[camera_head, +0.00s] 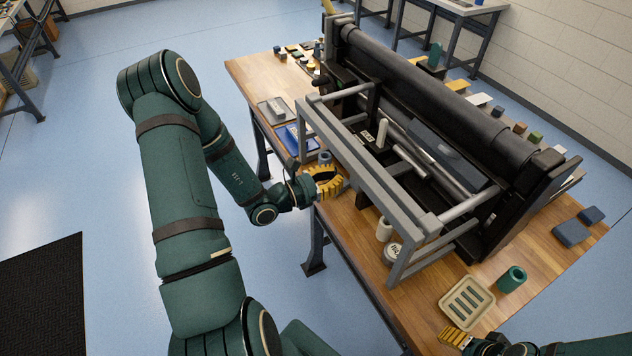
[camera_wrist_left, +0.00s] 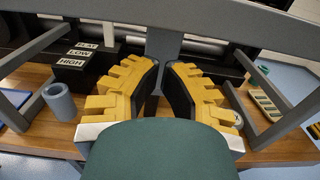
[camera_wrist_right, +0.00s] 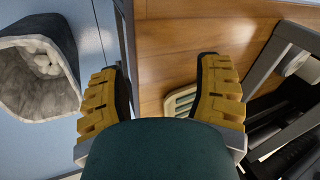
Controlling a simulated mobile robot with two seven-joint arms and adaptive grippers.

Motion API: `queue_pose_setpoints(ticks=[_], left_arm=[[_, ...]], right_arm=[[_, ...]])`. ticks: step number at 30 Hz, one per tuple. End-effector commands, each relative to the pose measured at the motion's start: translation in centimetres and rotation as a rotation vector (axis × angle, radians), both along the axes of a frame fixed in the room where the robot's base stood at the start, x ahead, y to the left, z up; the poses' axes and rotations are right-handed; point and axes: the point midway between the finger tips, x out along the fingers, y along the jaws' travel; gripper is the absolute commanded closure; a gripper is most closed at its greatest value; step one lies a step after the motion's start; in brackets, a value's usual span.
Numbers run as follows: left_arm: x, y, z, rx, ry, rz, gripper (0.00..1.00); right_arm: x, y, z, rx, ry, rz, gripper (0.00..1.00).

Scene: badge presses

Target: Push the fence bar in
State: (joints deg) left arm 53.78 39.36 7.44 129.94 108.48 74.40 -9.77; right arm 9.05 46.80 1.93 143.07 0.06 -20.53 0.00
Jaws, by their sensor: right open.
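A long grey bar (camera_head: 365,185), which I take for the fence bar, runs along the near side of the black press (camera_head: 440,90) as part of a grey frame. It crosses the top of the left wrist view (camera_wrist_left: 240,18). My left gripper (camera_head: 340,182) is low beside this frame, at the table edge. Its fingertips (camera_wrist_left: 162,66) are close together before a grey upright below the bar; whether they touch it or grip it is unclear. My right gripper (camera_wrist_right: 162,63) is open and empty above the near table end; in the head view its yellow finger (camera_head: 455,337) shows at the bottom.
A slotted beige tray (camera_head: 466,302) and a green cup (camera_head: 512,279) are on the near table end. A white cylinder (camera_head: 384,229) stands beside the frame. A black block labelled LOW and HIGH (camera_wrist_left: 85,62) sits behind the left gripper. A lined bin (camera_wrist_right: 40,70) is on the floor.

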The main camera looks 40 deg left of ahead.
Motion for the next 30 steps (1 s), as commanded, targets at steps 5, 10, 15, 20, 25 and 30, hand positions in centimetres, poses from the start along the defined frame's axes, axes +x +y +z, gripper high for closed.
queue_pose_setpoints(ticks=[5, 10, 15, 20, 25, 30], left_arm=[[2.5, -1.2, 0.1, -0.001, -0.001, -0.002, 1.00], [3.8, -1.6, 0.0, 0.000, 0.000, 0.000, 1.00], [4.1, -1.7, 0.0, -0.001, 0.000, 0.000, 1.00], [4.0, -1.7, 0.0, -0.001, 0.001, 0.000, 1.00], [4.5, -1.9, -0.1, 0.000, 0.000, -0.002, 1.00], [7.1, -3.0, -0.1, 0.001, -0.003, -0.003, 1.00]], right_arm=[[0.0, 0.0, 0.4, 0.000, 0.000, 0.001, 0.35], [0.0, 0.0, 0.6, 0.000, 0.001, 0.001, 0.35], [0.0, 0.0, 0.6, 0.000, 0.001, 0.001, 0.35], [0.0, 0.0, 0.6, 0.000, 0.001, 0.001, 0.35], [0.0, 0.0, 0.5, 0.000, 0.001, 0.001, 0.35], [0.0, 0.0, 0.0, 0.000, 0.001, 0.000, 0.35]])
